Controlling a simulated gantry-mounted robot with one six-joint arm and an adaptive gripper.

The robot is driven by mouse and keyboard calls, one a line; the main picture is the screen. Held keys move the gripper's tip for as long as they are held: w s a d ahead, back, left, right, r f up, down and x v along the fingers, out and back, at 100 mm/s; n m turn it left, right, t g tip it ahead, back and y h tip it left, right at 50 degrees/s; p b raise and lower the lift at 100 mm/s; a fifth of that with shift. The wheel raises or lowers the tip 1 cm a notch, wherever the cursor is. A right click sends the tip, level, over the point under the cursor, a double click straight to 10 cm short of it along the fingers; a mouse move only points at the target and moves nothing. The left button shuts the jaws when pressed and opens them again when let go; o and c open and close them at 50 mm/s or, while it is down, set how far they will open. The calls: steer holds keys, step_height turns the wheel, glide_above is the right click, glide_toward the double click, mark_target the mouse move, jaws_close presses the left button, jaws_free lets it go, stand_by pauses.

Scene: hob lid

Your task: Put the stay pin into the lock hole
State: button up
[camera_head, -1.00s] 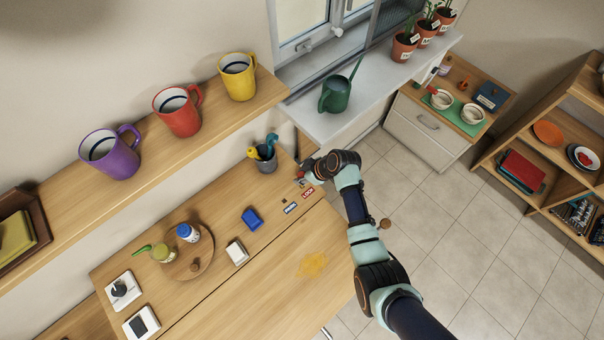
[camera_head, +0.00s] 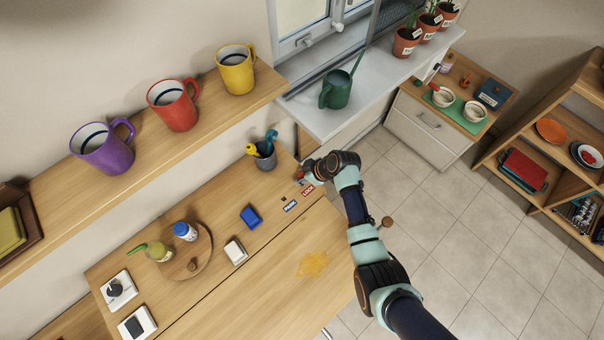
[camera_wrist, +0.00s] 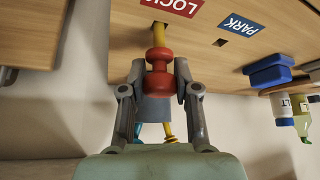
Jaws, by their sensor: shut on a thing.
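The stay pin has a red knob (camera_wrist: 159,77) and a yellow shaft (camera_wrist: 159,38). My gripper (camera_wrist: 160,80) is shut on the red knob, with one finger on each side. In the wrist view the shaft points at the dark lock hole (camera_wrist: 154,24) beside the red LOCK label (camera_wrist: 172,5); its end overlaps the hole, and I cannot tell how deep it sits. The park hole (camera_wrist: 220,42) is empty beside the blue PARK label (camera_wrist: 241,24). In the head view my gripper (camera_head: 303,176) is at the table's far right corner, near the LOCK label (camera_head: 308,190).
A grey cup with tools (camera_head: 264,157) stands just left of my gripper. A blue box (camera_head: 251,217), a white box (camera_head: 236,252) and a round board with bottles (camera_head: 204,262) lie farther left. The windowsill (camera_head: 327,119) is close behind. The front of the table is mostly clear.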

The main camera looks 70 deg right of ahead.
steer(key=shift+f+b, duration=1.3)
steer(key=shift+f, duration=0.35)
steer(key=o, duration=1.1)
steer(key=shift+o, duration=0.2)
steer(key=shift+r, duration=0.15)
steer(key=v, duration=1.2)
